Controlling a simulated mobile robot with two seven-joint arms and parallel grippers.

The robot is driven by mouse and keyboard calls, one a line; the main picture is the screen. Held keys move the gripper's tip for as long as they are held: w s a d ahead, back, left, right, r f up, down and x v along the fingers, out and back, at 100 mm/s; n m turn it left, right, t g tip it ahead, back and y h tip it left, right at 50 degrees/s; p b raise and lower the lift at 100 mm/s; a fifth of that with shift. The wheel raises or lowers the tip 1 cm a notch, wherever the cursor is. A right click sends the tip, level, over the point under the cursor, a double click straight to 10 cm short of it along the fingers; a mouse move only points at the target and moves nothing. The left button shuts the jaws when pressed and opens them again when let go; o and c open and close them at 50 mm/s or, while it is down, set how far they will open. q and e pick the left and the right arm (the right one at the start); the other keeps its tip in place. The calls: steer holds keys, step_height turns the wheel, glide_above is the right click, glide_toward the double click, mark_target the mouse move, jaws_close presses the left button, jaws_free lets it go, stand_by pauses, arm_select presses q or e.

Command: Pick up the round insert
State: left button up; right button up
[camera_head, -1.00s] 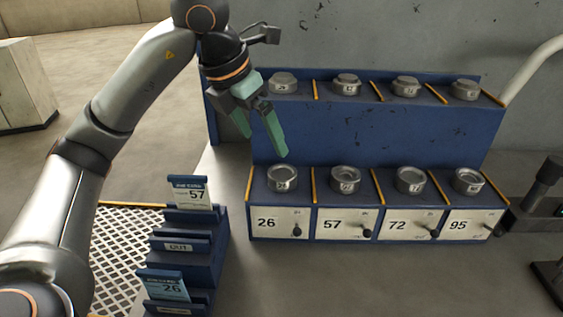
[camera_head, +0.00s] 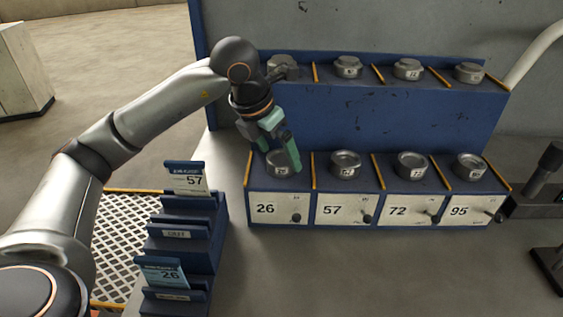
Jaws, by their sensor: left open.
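Round grey metal inserts sit in two rows on a blue stepped rack (camera_head: 375,128). In the lower row, one insert (camera_head: 277,168) stands above the label 26 and is partly hidden by my left gripper. Others stand above 57 (camera_head: 345,164), 72 (camera_head: 412,166) and 95 (camera_head: 470,167). My left gripper (camera_head: 283,168) has green fingers, is open and points down at the insert above 26. Whether the fingers straddle it or are in front of it I cannot tell. My right gripper is not in view.
The upper row holds more round pieces, such as one at the middle (camera_head: 347,67). Orange dividers separate the slots. A blue card stand (camera_head: 187,245) with cards 57 and 26 is at lower left. A dark device (camera_head: 540,190) stands at right.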

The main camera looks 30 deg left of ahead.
arm_select(q)
steer(key=shift+x, duration=0.8)
steer(key=shift+c, duration=0.2)
jaws_close()
steer(key=shift+r, duration=0.15)
